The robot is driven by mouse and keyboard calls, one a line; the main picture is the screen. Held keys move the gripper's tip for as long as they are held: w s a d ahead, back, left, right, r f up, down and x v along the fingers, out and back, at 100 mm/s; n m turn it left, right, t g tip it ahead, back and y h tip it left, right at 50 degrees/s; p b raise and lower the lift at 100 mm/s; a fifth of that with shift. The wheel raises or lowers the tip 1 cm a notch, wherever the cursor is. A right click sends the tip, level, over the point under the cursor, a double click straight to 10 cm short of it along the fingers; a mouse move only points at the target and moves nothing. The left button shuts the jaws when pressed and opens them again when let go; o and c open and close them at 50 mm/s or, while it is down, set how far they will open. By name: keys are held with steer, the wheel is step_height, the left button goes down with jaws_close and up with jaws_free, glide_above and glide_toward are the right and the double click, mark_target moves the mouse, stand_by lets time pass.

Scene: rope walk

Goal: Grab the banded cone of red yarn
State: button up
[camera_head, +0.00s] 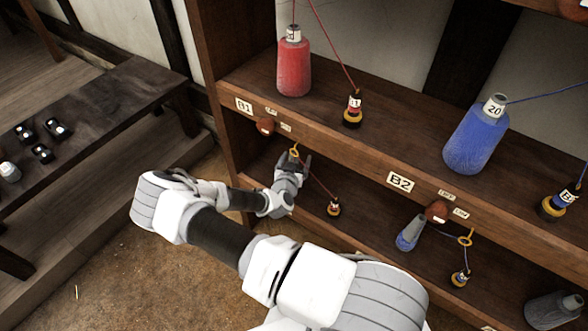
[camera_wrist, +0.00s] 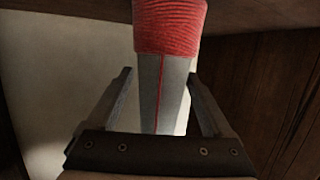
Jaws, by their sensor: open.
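A full cone of red yarn (camera_head: 293,68) stands upright on the upper shelf at the B1 tag, with a white numbered band at its top. My gripper (camera_head: 293,165) is well below it, at the lower shelf bay under B1. In the wrist view my gripper (camera_wrist: 160,75) is open. Between its fingers shows a partly wound cone (camera_wrist: 163,95), with a bare grey end, a red strand along it and red yarn (camera_wrist: 170,28) beyond the fingertips. I cannot tell if the fingers touch it. In the head view this cone is hidden behind my gripper.
A yellow ring (camera_head: 294,151) hangs just above my gripper, and a red strand runs to a small spool (camera_head: 333,208). The shelf edge (camera_head: 330,155) lies above. A blue cone (camera_head: 476,137) stands right; a bench (camera_head: 110,100) is left.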

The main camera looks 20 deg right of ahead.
jaws_close()
steer(key=shift+r, duration=0.1)
